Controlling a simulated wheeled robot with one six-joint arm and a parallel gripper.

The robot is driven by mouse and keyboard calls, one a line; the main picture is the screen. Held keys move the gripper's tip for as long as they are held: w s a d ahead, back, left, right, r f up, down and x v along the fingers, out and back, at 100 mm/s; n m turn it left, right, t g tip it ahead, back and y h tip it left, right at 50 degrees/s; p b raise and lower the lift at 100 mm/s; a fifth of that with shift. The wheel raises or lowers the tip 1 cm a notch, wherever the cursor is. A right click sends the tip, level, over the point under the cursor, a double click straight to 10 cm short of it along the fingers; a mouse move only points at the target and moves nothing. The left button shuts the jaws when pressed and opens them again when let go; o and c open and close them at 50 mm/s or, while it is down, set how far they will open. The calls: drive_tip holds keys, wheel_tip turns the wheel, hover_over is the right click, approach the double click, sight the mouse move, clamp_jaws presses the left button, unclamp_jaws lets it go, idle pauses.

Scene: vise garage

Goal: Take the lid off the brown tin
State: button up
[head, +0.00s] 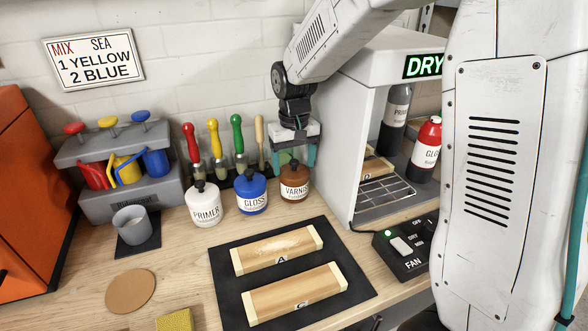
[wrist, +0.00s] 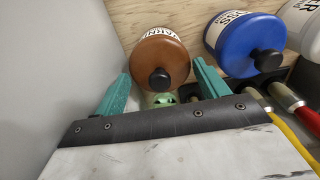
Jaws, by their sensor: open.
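The brown tin (head: 295,185) is labelled VARNISH and stands upright at the back of the bench, right of the blue tin. Its brown lid with a black knob (wrist: 160,78) is on it, seen from above in the wrist view. My gripper (head: 293,160) is over the brown tin, pointing down. In the wrist view its teal fingers (wrist: 160,85) are open, one to each side of the brown lid. I cannot tell whether either finger touches it. The gripper partly hides the tin's top in the head view.
A blue GLOSS tin (head: 250,190) stands close on the left, with a white PRIMER tin (head: 205,205) beyond it. The drying cabinet (head: 345,150) is close on the right. Brushes (head: 213,150) stand behind. A black mat (head: 230,290) with two wooden blocks lies in front.

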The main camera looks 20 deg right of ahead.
drive_tip(key=shift+s, duration=0.1)
drive_tip(key=c, duration=1.2)
